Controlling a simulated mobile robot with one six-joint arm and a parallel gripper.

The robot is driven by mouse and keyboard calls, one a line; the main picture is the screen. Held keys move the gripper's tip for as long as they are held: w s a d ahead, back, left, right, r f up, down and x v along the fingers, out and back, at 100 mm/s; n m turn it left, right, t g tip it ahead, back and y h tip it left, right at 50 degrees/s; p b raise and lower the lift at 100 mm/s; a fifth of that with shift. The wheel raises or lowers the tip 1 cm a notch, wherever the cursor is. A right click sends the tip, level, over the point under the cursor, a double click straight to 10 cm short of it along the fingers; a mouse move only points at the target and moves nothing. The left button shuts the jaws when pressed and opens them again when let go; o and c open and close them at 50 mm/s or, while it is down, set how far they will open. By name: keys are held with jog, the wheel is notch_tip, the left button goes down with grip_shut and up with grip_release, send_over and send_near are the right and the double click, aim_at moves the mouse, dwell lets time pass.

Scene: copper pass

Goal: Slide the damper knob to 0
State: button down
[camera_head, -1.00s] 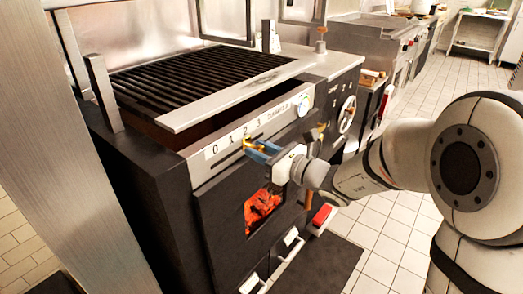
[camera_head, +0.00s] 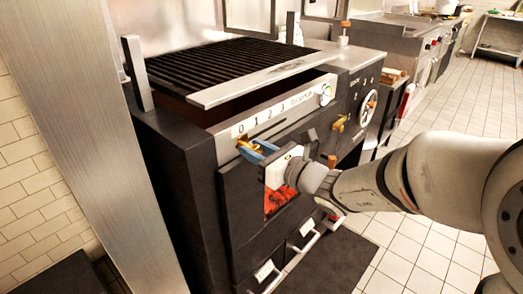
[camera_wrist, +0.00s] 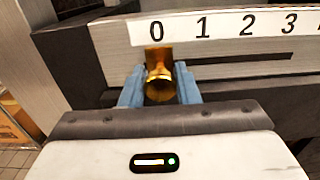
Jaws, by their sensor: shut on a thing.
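The damper knob (camera_wrist: 159,86) is a brass knob on the front of the grill. In the wrist view it stands just below the 0 on the white number strip (camera_wrist: 224,27), at the left end of the slot. My gripper (camera_wrist: 160,88) is shut on it, with one blue finger on each side. In the head view my gripper (camera_head: 252,151) reaches the knob (camera_head: 243,143) from the right, below the 0. The fingers partly hide the knob there.
The black grill (camera_head: 235,66) lies above the panel. Glowing coals (camera_head: 279,196) show through an opening below my gripper. A brass handle (camera_head: 339,123) and a handwheel (camera_head: 369,103) are to the right.

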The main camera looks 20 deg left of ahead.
jog(key=c, duration=1.2)
grip_release()
jog(key=shift+s+a, duration=0.1)
jog(key=shift+s, duration=0.2)
jog(key=shift+o, duration=0.2)
jog(key=p+v, duration=0.1)
jog(key=v, duration=0.6)
jog(key=shift+d, duration=0.35)
jog(key=shift+s, duration=0.1)
